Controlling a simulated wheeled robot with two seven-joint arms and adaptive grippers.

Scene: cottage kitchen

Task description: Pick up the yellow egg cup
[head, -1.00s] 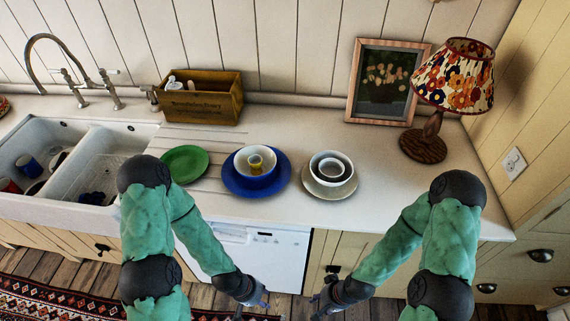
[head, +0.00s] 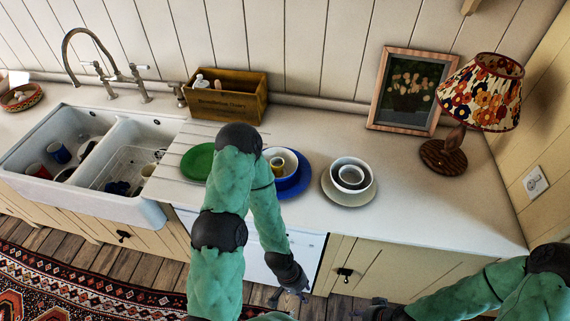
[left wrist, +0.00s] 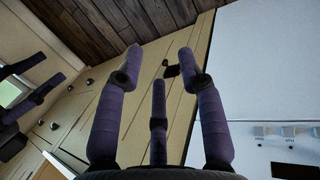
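The yellow egg cup (head: 277,162) sits inside a white bowl (head: 291,157) with a blue plate (head: 297,185) under it on the counter. My left arm partly covers the bowl and plate. My left gripper (head: 289,297) hangs low in front of the white appliance, below the counter and well short of the egg cup. In the left wrist view its purple fingers (left wrist: 160,62) are spread with nothing between them. My right gripper (head: 372,308) is low at the bottom edge; its separated fingers also show at the left of the left wrist view (left wrist: 30,82), empty.
A green plate (head: 198,161) lies left of the blue plate. Stacked bowls (head: 350,172) on a pale plate stand to the right. A wooden box (head: 229,97), a framed picture (head: 405,90) and a lamp (head: 480,92) stand behind. A double sink (head: 104,160) is at left.

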